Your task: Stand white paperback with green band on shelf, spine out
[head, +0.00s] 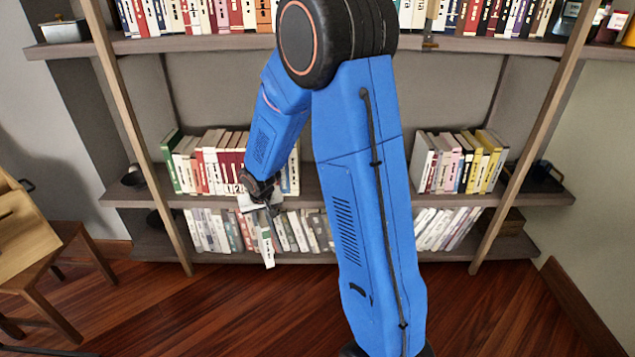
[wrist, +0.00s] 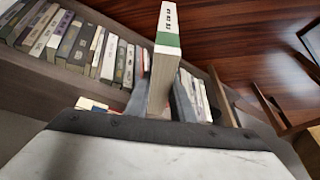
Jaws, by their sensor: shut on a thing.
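The white paperback with a green band (wrist: 167,45) is in my gripper (wrist: 160,100) in the wrist view. Its spine faces the camera, with dark lettering above the green band. In the head view the paperback (head: 266,243) hangs below my gripper (head: 260,200), slightly tilted, in front of the lower shelf's row of books. My gripper is shut on one end of it. The middle shelf (head: 320,200) holds a left group of books (head: 208,165) and a right group (head: 460,163). My arm hides much of the space between the groups.
The lower shelf holds a left row of books (head: 210,230) and a right row (head: 445,228). Wooden uprights (head: 140,135) frame the shelves. A dark pan (head: 540,178) is at the right end. A wooden chair (head: 35,240) stands at left; the floor in front is clear.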

